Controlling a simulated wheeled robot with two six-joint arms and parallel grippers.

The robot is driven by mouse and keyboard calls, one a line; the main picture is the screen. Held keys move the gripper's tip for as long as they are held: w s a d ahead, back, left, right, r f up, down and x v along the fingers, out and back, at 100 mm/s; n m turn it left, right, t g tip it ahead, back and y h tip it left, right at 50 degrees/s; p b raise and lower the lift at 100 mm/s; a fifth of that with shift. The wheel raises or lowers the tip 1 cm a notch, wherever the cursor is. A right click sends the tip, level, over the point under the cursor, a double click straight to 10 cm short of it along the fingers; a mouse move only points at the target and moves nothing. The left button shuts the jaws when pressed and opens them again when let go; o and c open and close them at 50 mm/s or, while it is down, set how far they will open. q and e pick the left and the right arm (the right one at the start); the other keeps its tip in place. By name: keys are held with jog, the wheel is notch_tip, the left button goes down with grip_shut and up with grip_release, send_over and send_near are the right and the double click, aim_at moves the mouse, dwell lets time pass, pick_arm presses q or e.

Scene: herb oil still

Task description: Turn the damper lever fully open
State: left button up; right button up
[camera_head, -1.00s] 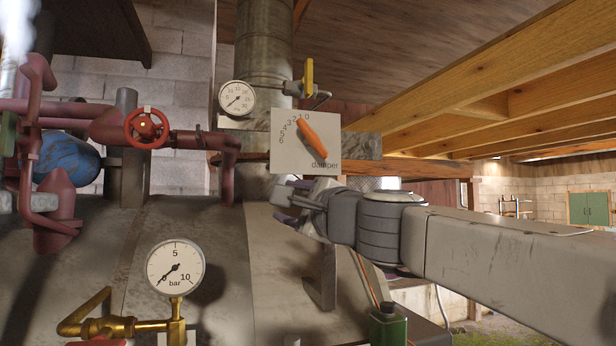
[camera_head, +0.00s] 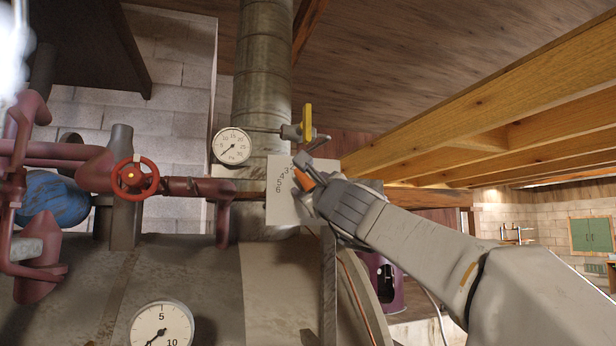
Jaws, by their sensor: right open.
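The damper plate (camera_head: 280,195) is pale and is fixed in front of the metal flue. Digits 3 to 6 show on its left part; the rest of the scale and the word are covered by my right gripper. The orange damper lever (camera_head: 304,182) shows only in part, at the gripper's fingers. My right gripper (camera_head: 306,172) is open at the lever, with its fingers close to it. I cannot tell whether they touch it. The lever's full angle is hidden. My left gripper is out of view.
A round dial gauge (camera_head: 232,146) and a yellow-handled valve (camera_head: 307,121) sit just above the plate. A red handwheel (camera_head: 135,177) on red pipes is to the left. A pressure gauge (camera_head: 162,328) is at the bottom. Wooden beams (camera_head: 480,110) run at upper right.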

jog(key=shift+w+a+r, duration=0.1)
jog(key=shift+w, duration=0.15)
grip_shut()
jog(key=shift+n, duration=0.7)
jog(key=n+y, duration=0.1)
jog(key=n, duration=0.1)
jog(key=n+g+y+p, duration=0.1)
jog(key=n, duration=0.1)
jog(key=shift+f, duration=0.2)
jog(key=n+g, duration=0.1)
jog(key=n, duration=0.1)
jog(key=n+y, duration=0.1)
jog(key=n, duration=0.2)
jog(key=n+g+y, duration=0.1)
jog(key=n, duration=0.2)
jog(key=shift+a+f+g, duration=0.2)
jog(key=shift+f+g, duration=0.1)
jog(key=shift+f, duration=0.05)
jog(key=shift+n, duration=0.3)
